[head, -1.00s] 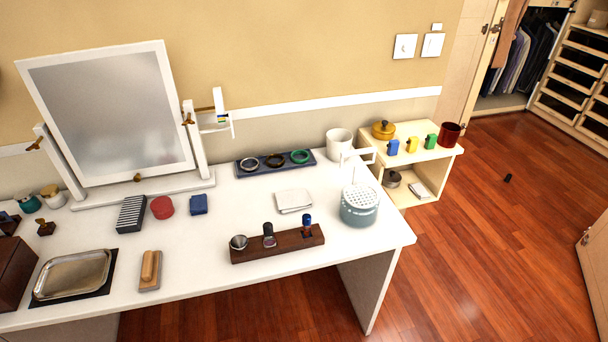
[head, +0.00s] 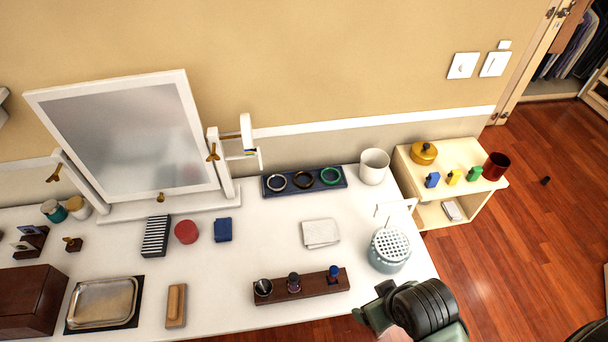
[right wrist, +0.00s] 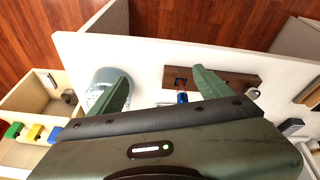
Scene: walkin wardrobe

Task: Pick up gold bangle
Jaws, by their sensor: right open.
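Three bangles lie in a row on a dark blue tray (head: 317,188) at the back of the white table. The left one is silvery (head: 276,183), the middle one is dark gold-brown and looks like the gold bangle (head: 303,180), and the right one is green (head: 330,176). My right gripper (right wrist: 158,88) is open and empty in the right wrist view, its two green fingers spread above the table's edge. In the head view, part of my right arm shows at the bottom right, well short of the tray. The bangles are not visible in the wrist view. My left gripper is not in view.
A wooden holder (head: 328,288) with small items and a perforated grey-blue pot (head: 388,258) stand at the table's front right. A folded white cloth (head: 320,233) lies between holder and tray. A white cup (head: 374,166) stands right of the tray; a mirror (head: 130,140) stands left.

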